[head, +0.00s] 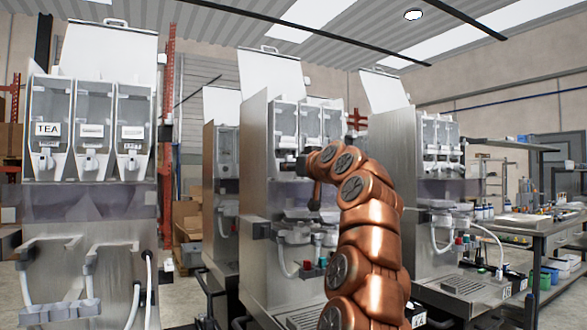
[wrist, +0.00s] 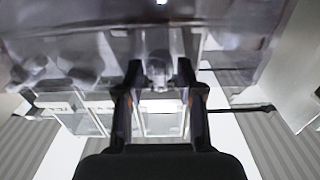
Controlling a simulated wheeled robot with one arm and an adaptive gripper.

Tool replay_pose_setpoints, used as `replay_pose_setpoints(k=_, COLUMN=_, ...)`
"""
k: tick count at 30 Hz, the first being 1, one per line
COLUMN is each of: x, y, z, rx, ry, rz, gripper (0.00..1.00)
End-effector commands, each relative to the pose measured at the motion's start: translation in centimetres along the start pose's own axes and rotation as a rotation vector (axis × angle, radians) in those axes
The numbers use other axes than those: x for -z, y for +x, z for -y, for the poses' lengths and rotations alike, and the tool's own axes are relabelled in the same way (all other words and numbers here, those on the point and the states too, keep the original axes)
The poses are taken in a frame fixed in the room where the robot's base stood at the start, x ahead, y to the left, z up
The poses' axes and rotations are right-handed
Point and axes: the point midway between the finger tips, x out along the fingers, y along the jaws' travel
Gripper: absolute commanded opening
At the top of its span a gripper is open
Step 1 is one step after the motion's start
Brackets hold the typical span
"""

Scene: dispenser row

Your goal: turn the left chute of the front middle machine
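The front middle machine (head: 254,190) is a steel dispenser with a white lid and clear canisters (head: 285,122), partly behind my arm in the head view. My gripper (head: 306,166) is at the front of its left canister, about chute height. The left chute is hidden there by my gripper. The wrist view is upside down. In it the two dark fingers of my gripper (wrist: 158,70) stand apart, one on each side of a pale chute (wrist: 158,67). I cannot tell whether they touch it. The canister (wrist: 162,122) of this chute is the rightmost in that view, the machine's left one.
A machine with a TEA label (head: 92,140) stands at the left, another machine (head: 398,160) at the right, and one (head: 222,170) behind. A workbench (head: 535,225) is at the far right. Other chutes (wrist: 85,76) sit close beside my gripper.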

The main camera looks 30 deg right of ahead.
Motion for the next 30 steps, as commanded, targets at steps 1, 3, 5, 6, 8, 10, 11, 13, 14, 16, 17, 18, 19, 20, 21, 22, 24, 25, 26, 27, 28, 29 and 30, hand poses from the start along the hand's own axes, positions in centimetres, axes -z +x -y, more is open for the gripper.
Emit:
replay_pose_setpoints(k=1, x=0.0, y=0.0, z=0.0, rx=0.000, ry=0.000, rz=0.000, gripper=0.38)
replay_pose_setpoints(k=3, x=0.0, y=0.0, z=0.0, rx=0.000, ry=0.000, rz=0.000, gripper=0.38)
replay_pose_setpoints(k=5, x=0.0, y=0.0, z=0.0, rx=0.000, ry=0.001, rz=0.000, gripper=0.38)
replay_pose_setpoints(k=6, x=0.0, y=-0.1, z=0.0, rx=0.000, ry=0.001, rz=0.001, gripper=0.38)
replay_pose_setpoints(k=8, x=0.0, y=-0.1, z=0.1, rx=0.001, ry=0.002, rz=0.001, gripper=0.38)
replay_pose_setpoints(k=10, x=0.0, y=-0.3, z=0.1, rx=0.002, ry=0.003, rz=0.002, gripper=0.38)
replay_pose_setpoints(k=11, x=0.0, y=-0.4, z=0.1, rx=0.002, ry=0.003, rz=0.003, gripper=0.38)
replay_pose_setpoints(k=13, x=0.1, y=-0.8, z=0.0, rx=0.000, ry=0.003, rz=0.001, gripper=0.38)
replay_pose_setpoints(k=14, x=0.2, y=-1.0, z=0.0, rx=0.000, ry=0.004, rz=-0.001, gripper=0.38)
replay_pose_setpoints(k=16, x=0.3, y=-1.4, z=0.0, rx=-0.001, ry=0.005, rz=-0.002, gripper=0.38)
replay_pose_setpoints(k=17, x=0.2, y=-1.4, z=0.0, rx=-0.001, ry=0.005, rz=-0.002, gripper=0.38)
replay_pose_setpoints(k=18, x=0.1, y=-1.5, z=-0.1, rx=-0.002, ry=0.005, rz=0.000, gripper=0.38)
replay_pose_setpoints(k=19, x=0.1, y=-1.6, z=-0.1, rx=-0.002, ry=0.005, rz=0.001, gripper=0.38)
replay_pose_setpoints(k=20, x=0.1, y=-1.7, z=0.0, rx=-0.001, ry=0.006, rz=0.000, gripper=0.38)
replay_pose_setpoints(k=21, x=0.1, y=-1.9, z=0.0, rx=0.000, ry=0.005, rz=-0.001, gripper=0.38)
replay_pose_setpoints(k=22, x=0.1, y=-2.1, z=0.0, rx=0.000, ry=0.004, rz=-0.001, gripper=0.38)
replay_pose_setpoints(k=24, x=0.2, y=-2.5, z=0.1, rx=0.003, ry=0.002, rz=-0.002, gripper=0.38)
replay_pose_setpoints(k=25, x=0.1, y=-2.5, z=0.2, rx=0.004, ry=0.001, rz=-0.001, gripper=0.38)
replay_pose_setpoints(k=26, x=0.0, y=-2.7, z=0.1, rx=0.003, ry=0.000, rz=0.001, gripper=0.38)
replay_pose_setpoints(k=27, x=-0.1, y=-2.8, z=0.1, rx=0.003, ry=0.001, rz=0.004, gripper=0.38)
replay_pose_setpoints(k=28, x=-0.1, y=-3.0, z=0.0, rx=0.003, ry=0.002, rz=0.004, gripper=0.38)
replay_pose_setpoints(k=29, x=-0.1, y=-3.2, z=0.0, rx=0.002, ry=0.002, rz=0.003, gripper=0.38)
replay_pose_setpoints(k=30, x=0.1, y=-3.6, z=-0.1, rx=0.000, ry=0.002, rz=0.000, gripper=0.38)
